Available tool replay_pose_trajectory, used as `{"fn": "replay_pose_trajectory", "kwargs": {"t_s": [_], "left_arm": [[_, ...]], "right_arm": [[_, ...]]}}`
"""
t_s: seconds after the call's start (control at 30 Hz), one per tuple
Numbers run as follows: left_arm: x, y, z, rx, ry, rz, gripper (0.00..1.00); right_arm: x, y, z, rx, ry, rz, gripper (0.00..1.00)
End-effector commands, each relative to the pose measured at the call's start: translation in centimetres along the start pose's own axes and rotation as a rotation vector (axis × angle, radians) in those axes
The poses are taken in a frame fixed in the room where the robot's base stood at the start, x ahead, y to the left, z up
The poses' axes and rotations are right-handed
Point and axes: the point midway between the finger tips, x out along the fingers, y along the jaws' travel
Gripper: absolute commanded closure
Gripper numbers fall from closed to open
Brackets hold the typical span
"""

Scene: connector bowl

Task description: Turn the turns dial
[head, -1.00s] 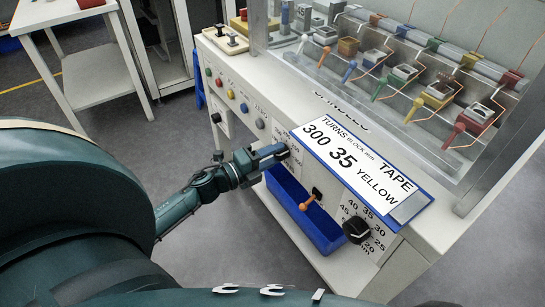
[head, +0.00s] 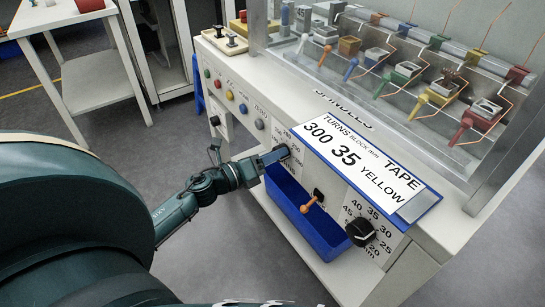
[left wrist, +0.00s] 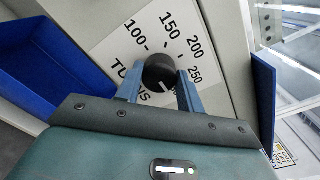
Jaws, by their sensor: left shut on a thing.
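The turns dial (left wrist: 159,70) is a round black knob on a white plate with the numbers 100, 150, 200 and 250 around it, seen in the left wrist view. My left gripper (left wrist: 159,82) has its two blue fingers on either side of the knob and is shut on it. In the head view my left gripper (head: 277,156) reaches the front panel from the left and mostly hides the dial. The sign (head: 365,165) above the panel reads 300 turns, block 35 mm, tape yellow. My right gripper is not in view.
A blue bin (head: 298,212) sits below the panel. An orange-tipped lever (head: 309,204) and a black block dial (head: 360,231) are to the right. Coloured buttons (head: 230,94) are to the left. A white side table (head: 95,85) stands at the back left.

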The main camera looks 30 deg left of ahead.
Motion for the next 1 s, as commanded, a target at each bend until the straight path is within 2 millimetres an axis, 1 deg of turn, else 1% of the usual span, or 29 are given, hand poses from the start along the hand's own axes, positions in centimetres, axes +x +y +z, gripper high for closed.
{"fn": "replay_pose_trajectory", "kwargs": {"t_s": [0.47, 0.5, 0.7, 0.77, 1.0], "left_arm": [[-0.04, 0.04, -0.17, 0.017, 0.004, 0.001, 0.85], [-0.04, 0.04, -0.17, 0.017, 0.004, 0.001, 0.61], [-0.02, 0.03, -0.11, 0.015, 0.002, 0.001, 0.45], [-0.02, 0.02, -0.09, 0.015, 0.002, 0.000, 0.41], [-0.11, 0.01, -0.05, 0.014, 0.001, 0.000, 0.41]], "right_arm": [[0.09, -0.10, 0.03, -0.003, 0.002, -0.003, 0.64], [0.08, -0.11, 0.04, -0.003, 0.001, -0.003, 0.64], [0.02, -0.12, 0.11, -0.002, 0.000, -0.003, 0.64], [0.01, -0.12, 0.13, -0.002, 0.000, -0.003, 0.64], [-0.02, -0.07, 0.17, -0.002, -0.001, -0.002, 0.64]]}}
